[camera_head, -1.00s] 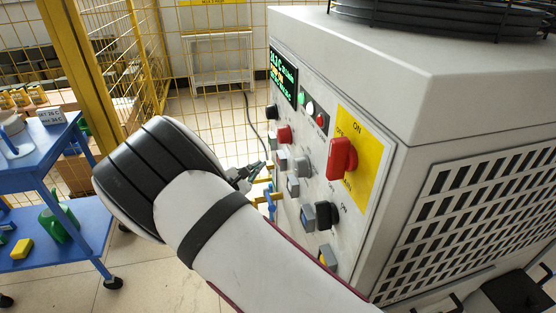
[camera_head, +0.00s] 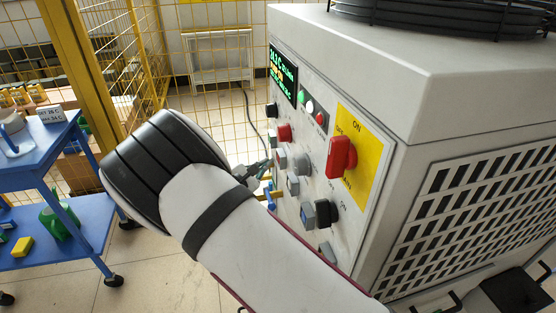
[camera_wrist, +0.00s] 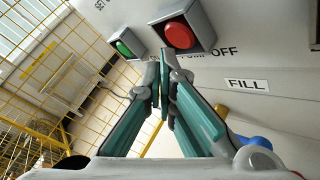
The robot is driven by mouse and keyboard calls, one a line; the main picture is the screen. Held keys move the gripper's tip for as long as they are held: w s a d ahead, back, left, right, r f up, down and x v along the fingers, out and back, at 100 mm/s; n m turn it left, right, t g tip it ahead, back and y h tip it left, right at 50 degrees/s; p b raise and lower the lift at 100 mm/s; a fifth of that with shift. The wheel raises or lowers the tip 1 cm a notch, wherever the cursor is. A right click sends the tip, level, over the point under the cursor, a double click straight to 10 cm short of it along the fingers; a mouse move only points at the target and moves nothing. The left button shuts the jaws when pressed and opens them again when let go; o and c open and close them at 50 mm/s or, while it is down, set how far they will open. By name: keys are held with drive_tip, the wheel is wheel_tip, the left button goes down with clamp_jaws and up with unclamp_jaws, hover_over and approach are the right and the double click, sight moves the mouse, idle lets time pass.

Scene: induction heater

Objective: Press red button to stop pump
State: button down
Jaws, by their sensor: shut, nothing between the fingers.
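In the wrist view a round red button (camera_wrist: 179,35) sits in a grey square housing on the white panel, above a partly hidden label ending in "OFF". A green button (camera_wrist: 124,47) in a similar housing is to its left. My gripper (camera_wrist: 160,80) is shut and empty. Its fingertips appear just below and between the two housings; I cannot tell if they touch anything. In the head view my gripper (camera_head: 263,168) is at the left edge of the control panel (camera_head: 345,220), beside grey-housed buttons whose faces are turned away.
The heater cabinet (camera_head: 440,80) fills the right side. Its panel carries a red mushroom knob (camera_head: 284,132), a large red rotary switch (camera_head: 341,157) and a lit display (camera_head: 283,76). Blue pipework (camera_wrist: 255,143) shows beside my gripper. A blue cart (camera_head: 80,215) stands left, before yellow fencing.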

drive_tip(key=shift+d, duration=0.1)
idle(0.7)
drive_tip(key=shift+w+d, duration=0.15)
drive_tip(key=shift+d, duration=0.15)
drive_tip(key=shift+w+d, duration=0.15)
drive_tip(key=shift+d, duration=0.4)
idle(1.0)
drive_tip(key=shift+a, duration=0.15)
drive_tip(key=shift+s+a, duration=0.25)
drive_tip(key=shift+a, duration=0.5)
drive_tip(key=shift+a, duration=0.1)
drive_tip(key=shift+s+a+b, duration=0.2)
drive_tip(key=shift+s+a, duration=0.05)
drive_tip(key=shift+a, duration=0.55)
drive_tip(key=shift+s+a+b, duration=0.15)
drive_tip(key=shift+s+a, duration=0.05)
drive_tip(key=shift+a, duration=0.55)
drive_tip(key=shift+s+a+b, duration=0.2)
drive_tip(key=shift+s+a, duration=0.05)
drive_tip(key=shift+a, duration=0.55)
